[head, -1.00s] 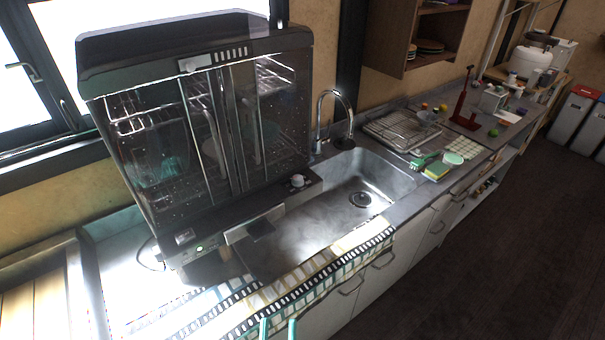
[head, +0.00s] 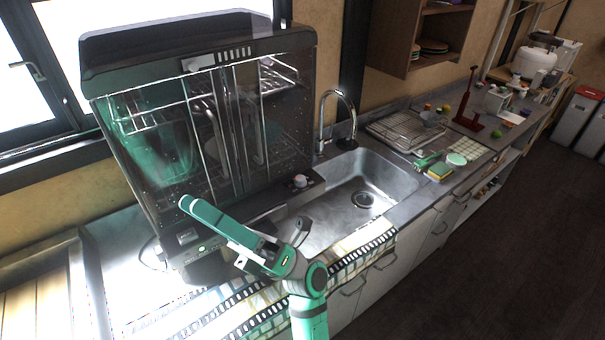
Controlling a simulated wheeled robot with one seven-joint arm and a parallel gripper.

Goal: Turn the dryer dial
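The dryer (head: 100,65) is a dark cabinet with a see-through front and dish racks inside, at the left of the sink. Its dial (head: 301,181) is a small pale round knob at the lower right of the front. It is in plain sight and nothing covers it. My gripper (head: 245,235), at the end of my teal and white arm, is in front of the dryer's lower edge, below and left of the dial. It appears apart from the dial. Its fingers are hard to make out, so I cannot tell their opening.
A metal sink (head: 362,200) lies right of the dryer. A dish rack (head: 400,130), a yellow-green sponge (head: 440,172) and a red stand (head: 468,110) are farther along the counter. A patterned cloth (head: 360,243) covers the counter's front edge. Green lights glow beneath the dryer front.

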